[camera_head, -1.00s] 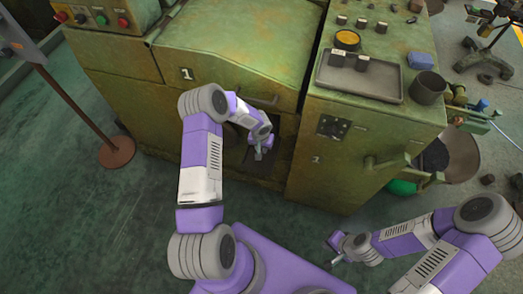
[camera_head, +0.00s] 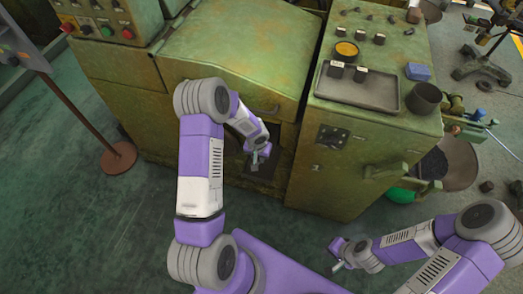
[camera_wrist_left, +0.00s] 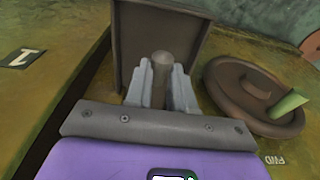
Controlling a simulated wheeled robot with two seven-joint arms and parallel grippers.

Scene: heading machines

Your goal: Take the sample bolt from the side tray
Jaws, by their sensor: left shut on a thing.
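My left gripper (camera_head: 257,158) is in front of the dark opening low on the green machine's front. In the left wrist view, its two grey fingers (camera_wrist_left: 160,92) are shut on a short, dull grey-brown bolt (camera_wrist_left: 161,66) with a rounded top end. Its lower part is hidden between the fingers. A dark, walled side tray (camera_wrist_left: 128,45) lies just beyond and around the fingers in that view. Whether the bolt touches it cannot be told. My right gripper (camera_head: 340,256) is at the lower right, away from the machine; its fingers are too small to judge.
The green machine (camera_head: 225,55) stands in front of me. A shallow tray (camera_head: 355,92) with small dark pieces, a yellow-topped pot (camera_head: 346,50) and a dark cup (camera_head: 424,98) are on its right top. A stand with a round brown base (camera_head: 117,158) is at the left.

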